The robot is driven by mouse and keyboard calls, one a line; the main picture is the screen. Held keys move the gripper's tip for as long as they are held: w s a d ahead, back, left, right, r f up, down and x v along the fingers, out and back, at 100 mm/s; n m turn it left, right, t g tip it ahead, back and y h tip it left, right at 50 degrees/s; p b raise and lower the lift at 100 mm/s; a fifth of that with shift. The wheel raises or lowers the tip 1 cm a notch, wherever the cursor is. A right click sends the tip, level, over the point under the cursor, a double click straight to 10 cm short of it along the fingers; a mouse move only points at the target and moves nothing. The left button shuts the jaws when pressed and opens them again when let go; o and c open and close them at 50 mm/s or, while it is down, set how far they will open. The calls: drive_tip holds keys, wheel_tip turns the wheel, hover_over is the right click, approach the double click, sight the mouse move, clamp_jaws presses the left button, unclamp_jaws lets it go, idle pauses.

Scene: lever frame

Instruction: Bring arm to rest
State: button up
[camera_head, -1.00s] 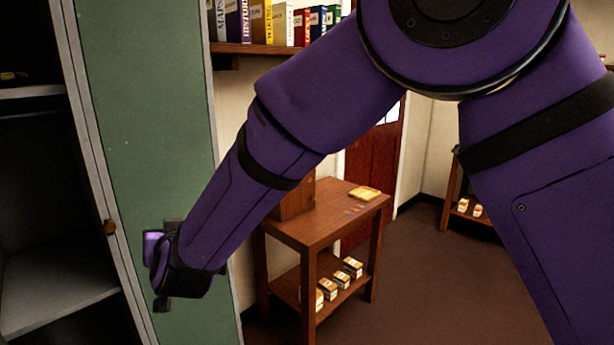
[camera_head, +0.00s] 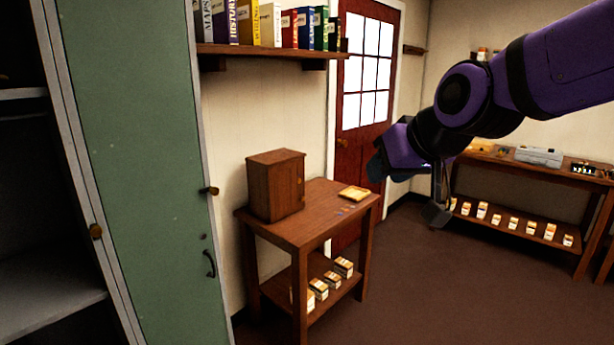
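My purple arm (camera_head: 570,65) reaches in from the upper right, with its wrist bent downward. My gripper (camera_head: 436,212) hangs in the air at the right of centre, in front of the red door and the back shelf. A dark grey finger part shows at its lower end. The wrist partly hides the fingers, so I cannot tell whether they are apart or together. I see nothing held in it. The green cabinet door (camera_head: 145,190) stands at the left with a dark handle (camera_head: 210,264), and my arm is well apart from it.
A wooden side table (camera_head: 318,212) carries a small wooden box (camera_head: 275,185) and a yellowish tray (camera_head: 355,193). A book shelf (camera_head: 265,49) is above it. A long shelf table (camera_head: 520,227) with small cartons stands at the back right. The brown floor (camera_head: 430,290) is clear.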

drive_tip(key=s+d+f+m+g+h, duration=0.3)
drive_tip(key=s+d+h, duration=0.1)
drive_tip(key=s+d, duration=1.3)
drive_tip(key=shift+s+d, duration=0.25)
drive_tip(key=shift+s, duration=0.3)
